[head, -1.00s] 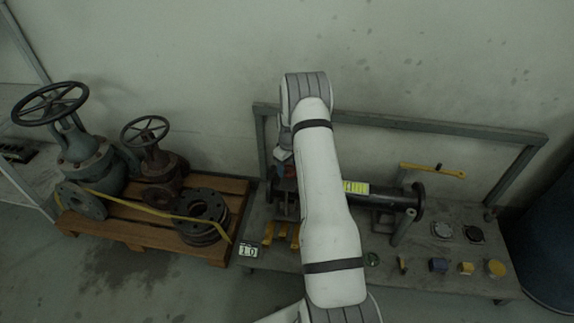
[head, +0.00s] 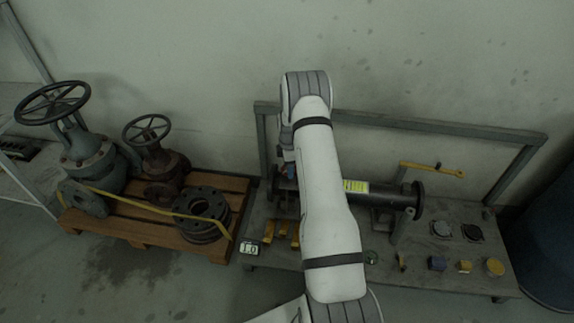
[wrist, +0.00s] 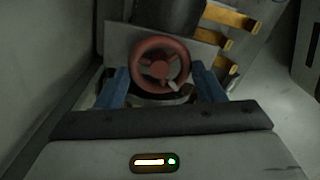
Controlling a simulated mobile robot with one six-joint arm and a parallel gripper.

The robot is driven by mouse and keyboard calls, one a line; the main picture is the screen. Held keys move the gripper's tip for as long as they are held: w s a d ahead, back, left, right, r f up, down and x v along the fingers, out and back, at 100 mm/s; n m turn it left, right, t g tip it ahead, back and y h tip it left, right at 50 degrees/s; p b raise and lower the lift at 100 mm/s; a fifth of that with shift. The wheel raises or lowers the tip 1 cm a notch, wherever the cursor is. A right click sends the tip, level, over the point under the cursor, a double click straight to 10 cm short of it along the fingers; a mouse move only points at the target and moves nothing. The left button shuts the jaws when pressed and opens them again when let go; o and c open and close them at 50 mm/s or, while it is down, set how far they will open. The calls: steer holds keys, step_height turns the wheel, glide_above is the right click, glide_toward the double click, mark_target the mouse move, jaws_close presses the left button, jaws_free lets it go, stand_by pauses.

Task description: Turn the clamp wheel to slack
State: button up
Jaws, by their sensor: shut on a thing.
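The clamp wheel (wrist: 160,69) is a small red handwheel with spokes, in the upper middle of the wrist view. My gripper (wrist: 160,72) has its two blue fingers on either side of the wheel's rim, shut on it. A small pale tab shows at the rim's lower right. In the head view my white arm hides the wheel and most of the gripper. The black pipe (head: 397,195) with a yellow label lies on the bench and runs behind my arm.
The grey bench (head: 330,255) has a raised rail at the back. Yellow wedges (wrist: 228,40) lie beside the clamp. A yellow-handled tool (head: 432,170) is at the back right. A pallet (head: 130,232) with old valves stands left.

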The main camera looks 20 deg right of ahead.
steer(key=shift+w+d+r+n, duration=0.1)
steer(key=shift+d+n, duration=0.15)
steer(key=shift+n, duration=0.95)
steer(key=o, duration=1)
steer(key=shift+a, duration=0.1)
steer(key=shift+c, duration=0.2)
steer(key=shift+r+p, duration=1.2)
steer(key=shift+r, duration=2.65)
